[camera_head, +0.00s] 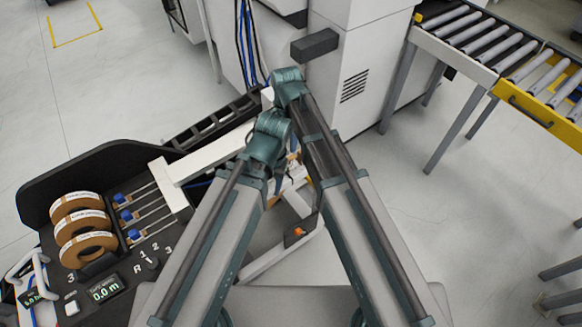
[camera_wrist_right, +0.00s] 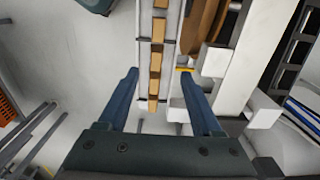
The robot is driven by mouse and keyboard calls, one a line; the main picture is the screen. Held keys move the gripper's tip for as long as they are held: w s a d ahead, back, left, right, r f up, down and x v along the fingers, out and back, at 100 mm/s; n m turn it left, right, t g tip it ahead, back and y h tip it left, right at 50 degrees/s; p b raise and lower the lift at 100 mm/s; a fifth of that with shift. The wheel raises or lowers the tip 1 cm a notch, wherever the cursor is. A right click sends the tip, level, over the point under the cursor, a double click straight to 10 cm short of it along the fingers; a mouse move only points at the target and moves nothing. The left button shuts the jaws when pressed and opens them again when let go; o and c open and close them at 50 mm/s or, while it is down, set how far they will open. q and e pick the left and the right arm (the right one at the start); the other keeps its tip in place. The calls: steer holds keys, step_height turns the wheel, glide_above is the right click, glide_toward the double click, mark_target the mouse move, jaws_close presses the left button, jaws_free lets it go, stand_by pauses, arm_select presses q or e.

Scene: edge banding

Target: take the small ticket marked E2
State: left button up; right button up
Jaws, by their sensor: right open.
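No ticket with a readable E2 mark shows in either view. My right gripper (camera_wrist_right: 160,76) is open in the right wrist view, its two dark blue fingers apart with nothing held between them. Beyond and between the fingers runs a pale upright rail (camera_wrist_right: 143,70) with a column of tan blocks (camera_wrist_right: 155,60). A small yellow piece (camera_wrist_right: 184,69) lies by the right fingertip; no marking on it can be read. In the head view my two arms cover the middle of the machine, and I cannot make out my left gripper.
A black panel at lower left carries several tan tape rolls (camera_head: 78,222), blue-tipped rods (camera_head: 125,215) and a display (camera_head: 104,291). A white cabinet (camera_head: 350,70) stands behind my arms. A roller conveyor (camera_head: 470,38) is at upper right. Open floor (camera_head: 440,215) lies to the right.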

mark_target(291, 157)
step_height(291, 157, down, 5)
steer(key=b, duration=0.4)
steer(key=shift+f, duration=0.2)
steer(key=shift+d, duration=0.1)
steer(key=f+b, duration=0.2)
steer(key=d+f+b, duration=0.1)
steer(key=f+b, duration=0.1)
steer(key=shift+f+b, duration=0.6)
steer(key=shift+b, duration=0.1)
steer(key=shift+r, duration=0.1)
steer(key=shift+c, duration=0.2)
jaws_close()
